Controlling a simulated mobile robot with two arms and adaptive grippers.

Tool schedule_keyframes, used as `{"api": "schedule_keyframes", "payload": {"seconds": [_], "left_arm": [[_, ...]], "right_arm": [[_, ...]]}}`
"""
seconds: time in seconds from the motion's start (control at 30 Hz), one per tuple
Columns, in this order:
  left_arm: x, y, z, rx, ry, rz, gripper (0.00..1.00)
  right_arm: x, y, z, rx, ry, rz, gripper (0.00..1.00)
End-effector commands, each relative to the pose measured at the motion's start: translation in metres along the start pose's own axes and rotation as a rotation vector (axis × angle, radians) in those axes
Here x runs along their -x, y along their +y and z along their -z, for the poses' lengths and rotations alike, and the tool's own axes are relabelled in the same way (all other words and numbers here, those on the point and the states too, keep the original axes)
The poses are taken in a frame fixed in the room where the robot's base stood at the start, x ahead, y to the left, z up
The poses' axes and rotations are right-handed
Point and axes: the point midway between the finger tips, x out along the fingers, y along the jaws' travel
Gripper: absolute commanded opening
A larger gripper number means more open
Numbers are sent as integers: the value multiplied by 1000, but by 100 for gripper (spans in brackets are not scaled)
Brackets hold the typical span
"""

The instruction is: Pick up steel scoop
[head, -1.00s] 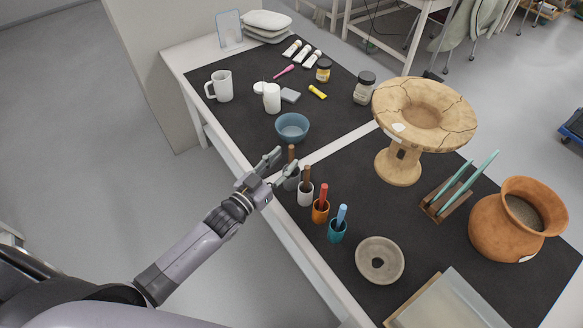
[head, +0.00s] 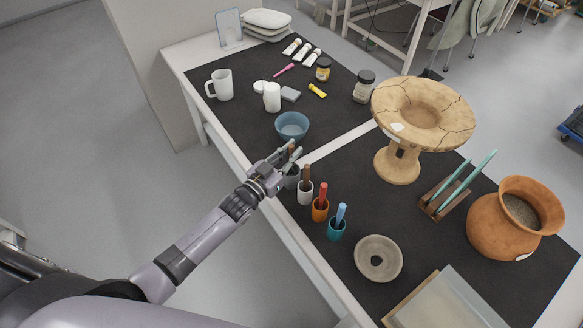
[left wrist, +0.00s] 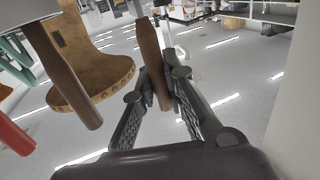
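In the head view, my left gripper (head: 285,157) is at a brown-handled tool (head: 291,148) standing in the dark grey cup (head: 291,181), the rearmost of the row. In the left wrist view, the left gripper's fingers (left wrist: 158,82) converge on both sides of the brown handle (left wrist: 152,58) and appear to press on it. The handle's free end points toward the palm. The tool's working end is hidden, so I cannot see whether it is the steel scoop. My right gripper is not in view.
A second brown-handled tool (head: 306,173) stands close by in the white cup (head: 305,196). An orange cup (head: 320,211) and a teal cup (head: 336,231) follow. The blue bowl (head: 292,125) sits just behind my gripper. A clay stand (head: 398,165) is to the right.

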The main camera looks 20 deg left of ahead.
Motion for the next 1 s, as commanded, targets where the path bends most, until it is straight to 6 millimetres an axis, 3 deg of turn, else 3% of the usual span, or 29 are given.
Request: {"api": "schedule_keyframes", "payload": {"seconds": [0.13,0.67,0.87,1.0], "left_arm": [[0,0,0,0,0,0,0],[0,0,3,0,1,0,0],[0,-1,20,-2,2,0,0],[0,0,43,-1,4,-1,0]], "right_arm": [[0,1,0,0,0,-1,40],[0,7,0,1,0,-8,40],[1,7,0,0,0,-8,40],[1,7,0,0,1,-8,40]]}}
